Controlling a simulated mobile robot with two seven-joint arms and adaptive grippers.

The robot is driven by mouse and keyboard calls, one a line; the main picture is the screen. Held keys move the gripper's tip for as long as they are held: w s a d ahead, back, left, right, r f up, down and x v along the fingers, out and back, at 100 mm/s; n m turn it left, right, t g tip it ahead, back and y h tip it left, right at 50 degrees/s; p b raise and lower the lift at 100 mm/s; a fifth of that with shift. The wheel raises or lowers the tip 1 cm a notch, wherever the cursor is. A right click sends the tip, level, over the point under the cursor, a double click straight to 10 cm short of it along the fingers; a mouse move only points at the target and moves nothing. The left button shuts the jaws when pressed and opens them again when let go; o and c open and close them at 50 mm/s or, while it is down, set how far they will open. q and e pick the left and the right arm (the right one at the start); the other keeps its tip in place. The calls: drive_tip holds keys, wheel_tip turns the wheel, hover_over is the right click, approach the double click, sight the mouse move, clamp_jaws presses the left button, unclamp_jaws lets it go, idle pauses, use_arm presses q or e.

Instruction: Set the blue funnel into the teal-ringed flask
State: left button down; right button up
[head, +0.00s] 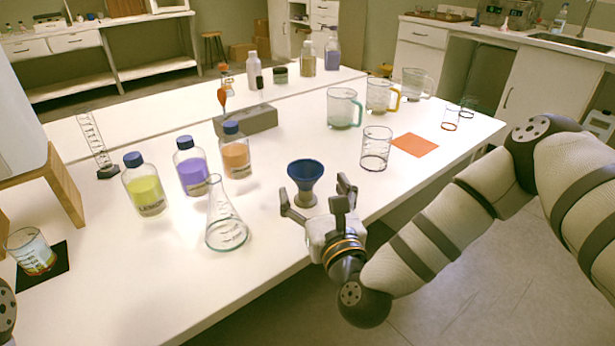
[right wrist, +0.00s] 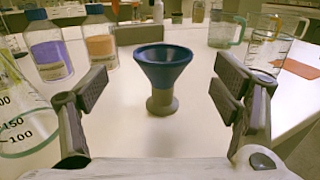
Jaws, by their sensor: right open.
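The blue funnel (head: 306,172) stands upright in a grey holder (head: 306,198) on the white table. In the right wrist view the funnel (right wrist: 162,67) is centred between the fingers, a little beyond them. My right gripper (head: 318,198) is open and empty, with its fingers pointing at the funnel and its holder (right wrist: 162,101). The teal-ringed flask (head: 226,226), a clear conical flask with a narrow neck, stands to the left of the funnel. Part of it shows at the left edge of the right wrist view (right wrist: 22,130). My left gripper is not in view.
Bottles of yellow (head: 147,190), purple (head: 191,170) and orange (head: 235,154) liquid stand behind the flask. A clear beaker (head: 376,150) stands right of the funnel, near an orange mat (head: 415,145). Several jugs stand behind. The table front left of the gripper is clear.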

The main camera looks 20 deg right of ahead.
sight(310, 181)
drive_tip(key=w, duration=0.6)
drive_tip(key=shift+d+f, duration=0.2)
drive_tip(key=shift+d, duration=0.1)
drive_tip(key=c, duration=1)
